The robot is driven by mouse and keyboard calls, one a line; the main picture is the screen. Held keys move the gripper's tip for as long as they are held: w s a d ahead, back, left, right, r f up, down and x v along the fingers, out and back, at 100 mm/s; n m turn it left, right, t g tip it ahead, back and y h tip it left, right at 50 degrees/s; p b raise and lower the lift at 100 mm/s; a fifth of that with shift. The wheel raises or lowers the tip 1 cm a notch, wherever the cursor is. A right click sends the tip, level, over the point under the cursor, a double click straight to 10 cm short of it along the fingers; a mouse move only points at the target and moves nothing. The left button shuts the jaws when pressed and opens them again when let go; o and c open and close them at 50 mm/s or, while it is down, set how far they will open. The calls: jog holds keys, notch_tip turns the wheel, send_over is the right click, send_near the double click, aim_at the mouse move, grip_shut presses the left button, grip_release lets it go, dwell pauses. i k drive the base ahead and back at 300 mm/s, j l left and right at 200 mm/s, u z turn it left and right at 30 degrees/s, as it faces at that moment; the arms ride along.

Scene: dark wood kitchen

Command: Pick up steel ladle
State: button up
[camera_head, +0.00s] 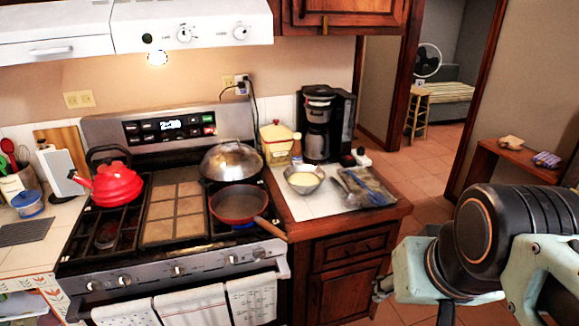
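I cannot make out a steel ladle for certain. A thin grey metal utensil (341,182) lies on the right counter, between a metal bowl (304,180) and a flat dark tray or bag (368,190); it is too small to tell if it is the ladle. My arm fills the lower right. A small grey part that looks like my gripper (383,287) shows at its left end, in front of the cabinet below the counter and apart from the utensil. Its fingers are too small and partly hidden to read.
A coffee maker (320,125) stands behind the bowl. The stove left of the counter holds a red kettle (112,184), a domed lid (230,160) and a red pan (239,204) whose handle points toward the counter. The tiled floor is open on the right.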

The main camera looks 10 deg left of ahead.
aim_at(342, 191)
jog(key=i+u, duration=0.1)
jog(key=u, duration=0.25)
jog(key=i+l+u, duration=0.1)
jog(key=u, duration=0.25)
jog(key=i+l+u, duration=0.1)
jog(key=u, duration=0.25)
jog(key=i+l+u, duration=0.2)
jog(key=l, duration=0.15)
jog(key=i+l+u, duration=0.2)
jog(key=l, duration=0.15)
jog(key=i+l, duration=0.1)
jog(key=l, duration=0.3)
jog(key=i+l+u, duration=0.15)
jog(key=l, duration=0.2)
